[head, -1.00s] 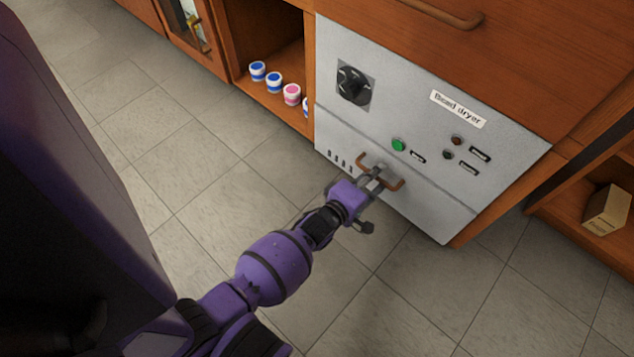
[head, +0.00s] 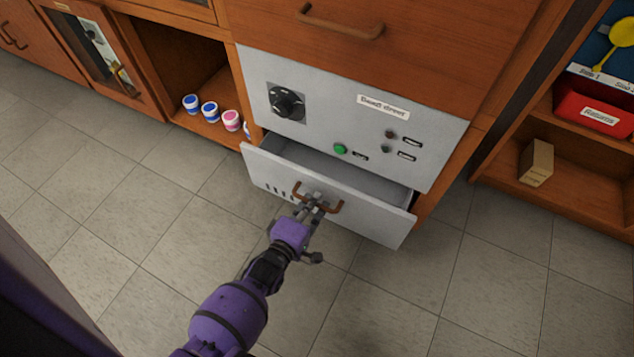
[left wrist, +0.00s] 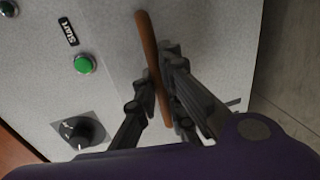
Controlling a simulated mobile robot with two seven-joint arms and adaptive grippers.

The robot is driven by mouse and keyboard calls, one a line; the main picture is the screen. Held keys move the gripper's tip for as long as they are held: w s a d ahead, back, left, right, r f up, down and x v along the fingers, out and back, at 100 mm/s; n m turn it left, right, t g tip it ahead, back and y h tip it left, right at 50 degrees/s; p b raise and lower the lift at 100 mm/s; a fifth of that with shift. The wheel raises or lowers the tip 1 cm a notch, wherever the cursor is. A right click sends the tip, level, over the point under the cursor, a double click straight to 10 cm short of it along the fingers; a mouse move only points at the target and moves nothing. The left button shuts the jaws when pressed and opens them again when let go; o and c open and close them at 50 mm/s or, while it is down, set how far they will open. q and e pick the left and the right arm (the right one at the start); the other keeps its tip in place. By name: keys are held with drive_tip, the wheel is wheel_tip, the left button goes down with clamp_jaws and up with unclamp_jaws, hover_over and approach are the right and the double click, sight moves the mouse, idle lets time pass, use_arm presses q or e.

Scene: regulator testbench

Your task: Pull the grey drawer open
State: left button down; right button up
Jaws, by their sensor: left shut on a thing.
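The grey drawer (head: 370,219) is the lower part of the bead dryer and stands partly open, its empty-looking inside showing behind the front. Its brown handle (head: 333,209) is on the drawer front. My left gripper (head: 315,199) is shut on the handle in the head view. In the left wrist view the fingers (left wrist: 161,95) lie on both sides of the brown handle (left wrist: 149,50). My right gripper is not in view.
The dryer panel (head: 330,95) above has a black knob (head: 287,102) and a green button (head: 340,149). Several small jars (head: 209,112) stand on a shelf at left. A box (head: 536,162) and a red bin (head: 592,112) sit on shelves at right. The tiled floor before the drawer is clear.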

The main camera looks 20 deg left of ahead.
use_arm(q)
drive_tip(key=s+p, duration=0.3)
drive_tip(key=s, duration=1.5)
drive_tip(key=shift+s+a+p, duration=0.3)
drive_tip(key=shift+s, duration=0.05)
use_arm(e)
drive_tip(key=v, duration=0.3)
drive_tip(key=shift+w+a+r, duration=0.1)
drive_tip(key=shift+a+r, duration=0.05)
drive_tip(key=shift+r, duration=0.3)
use_arm(q)
drive_tip(key=c, duration=1.8)
unclamp_jaws()
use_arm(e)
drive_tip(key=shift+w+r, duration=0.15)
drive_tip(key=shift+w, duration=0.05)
use_arm(q)
drive_tip(key=s, duration=0.4)
drive_tip(key=s+r, duration=0.1)
drive_tip(key=s, duration=0.3)
drive_tip(key=s+r, duration=0.1)
drive_tip(key=s, duration=0.3)
drive_tip(key=shift+a+r, duration=0.15)
drive_tip(key=shift+a, duration=0.1)
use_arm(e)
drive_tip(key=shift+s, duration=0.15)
